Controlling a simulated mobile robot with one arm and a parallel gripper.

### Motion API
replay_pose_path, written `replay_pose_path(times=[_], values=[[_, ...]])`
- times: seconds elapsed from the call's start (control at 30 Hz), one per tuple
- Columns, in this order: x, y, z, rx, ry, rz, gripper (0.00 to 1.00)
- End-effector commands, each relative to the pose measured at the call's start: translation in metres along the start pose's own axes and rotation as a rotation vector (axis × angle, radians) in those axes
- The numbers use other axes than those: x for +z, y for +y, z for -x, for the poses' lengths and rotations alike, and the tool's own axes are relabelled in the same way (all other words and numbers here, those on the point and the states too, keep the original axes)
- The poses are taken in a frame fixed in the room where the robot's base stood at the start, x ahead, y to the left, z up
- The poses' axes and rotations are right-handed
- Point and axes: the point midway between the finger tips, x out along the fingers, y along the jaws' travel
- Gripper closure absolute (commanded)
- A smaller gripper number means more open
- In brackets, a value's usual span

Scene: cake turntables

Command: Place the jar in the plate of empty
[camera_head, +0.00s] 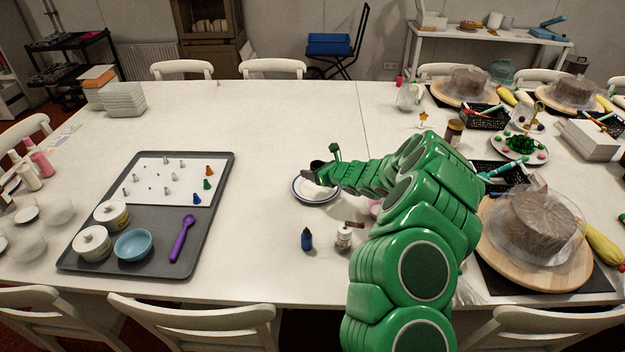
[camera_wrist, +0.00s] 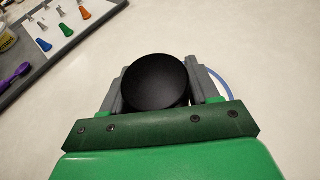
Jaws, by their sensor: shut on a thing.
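My gripper (camera_head: 322,172) is shut on a jar (camera_wrist: 156,80) with a round black lid, which sits between the two grey fingers in the wrist view. In the head view the jar is mostly hidden by my gripper; a dark part of it (camera_head: 316,164) shows. A white plate with a blue rim (camera_head: 300,197) lies on the table just below my gripper in the head view. Part of its blue rim (camera_wrist: 226,86) shows behind the right finger in the wrist view. I cannot tell whether the jar touches the plate.
A grey tray (camera_head: 150,262) with white pots, a blue bowl (camera_head: 134,246), a purple scoop (camera_head: 182,238) and piping tips lies to the left. A small blue bottle (camera_head: 307,239) and a white jar (camera_head: 343,238) stand near the front. Cakes (camera_head: 541,224) on boards fill the right side.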

Motion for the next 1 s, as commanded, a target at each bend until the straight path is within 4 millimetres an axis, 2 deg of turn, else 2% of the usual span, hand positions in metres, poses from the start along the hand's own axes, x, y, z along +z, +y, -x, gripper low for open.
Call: replay_pose_path(times=[0.3, 0.77, 1.0], values=[[-0.015, -0.009, -0.023, 0.001, 0.001, 0.0, 0.72], [-0.022, -0.016, -0.036, 0.0, 0.0, 0.002, 0.72], [-0.046, -0.016, -0.045, -0.001, 0.001, 0.0, 0.72]])
